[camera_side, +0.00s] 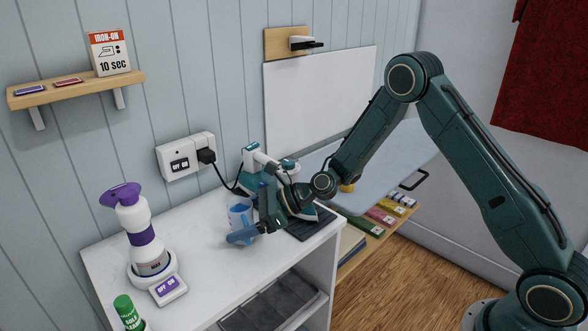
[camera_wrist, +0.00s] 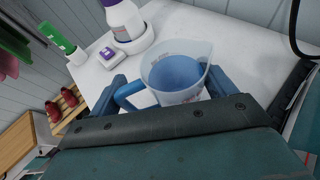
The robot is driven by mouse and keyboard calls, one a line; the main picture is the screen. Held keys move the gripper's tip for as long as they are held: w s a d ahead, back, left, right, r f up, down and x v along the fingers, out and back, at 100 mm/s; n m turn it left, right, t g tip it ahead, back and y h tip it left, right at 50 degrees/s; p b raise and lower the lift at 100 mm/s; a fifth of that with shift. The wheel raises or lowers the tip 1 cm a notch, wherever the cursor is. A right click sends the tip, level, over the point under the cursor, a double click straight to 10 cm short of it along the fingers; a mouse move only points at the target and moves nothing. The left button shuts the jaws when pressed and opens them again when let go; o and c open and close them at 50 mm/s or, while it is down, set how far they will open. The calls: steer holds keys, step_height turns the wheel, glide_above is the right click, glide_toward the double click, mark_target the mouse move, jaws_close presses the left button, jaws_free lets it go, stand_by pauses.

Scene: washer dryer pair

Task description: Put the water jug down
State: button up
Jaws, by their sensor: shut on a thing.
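The water jug (camera_side: 239,214) is a clear cup with blue contents and a blue handle, above or on the white counter (camera_side: 205,235). In the wrist view the jug (camera_wrist: 180,72) stands between the two blue fingers of my gripper (camera_wrist: 165,92), with its handle (camera_wrist: 128,92) to the left. In the side view my gripper (camera_side: 250,232) is shut on the jug and partly hides it. The jug looks roughly upright. I cannot tell whether its base touches the counter.
A green-capped bottle (camera_side: 126,310) is at the front left. A teal and white iron (camera_side: 258,165) is behind my gripper. Bare counter lies between jug and switch.

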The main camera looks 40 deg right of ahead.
steer(key=shift+f, duration=0.25)
steer(key=shift+f, duration=0.15)
steer(key=o, duration=1)
steer(key=shift+d, duration=0.1)
steer(key=v, duration=1)
steer(key=shift+n, duration=0.3)
stand_by(0.4)
steer(key=n, duration=1.7)
steer(key=shift+n, duration=0.3)
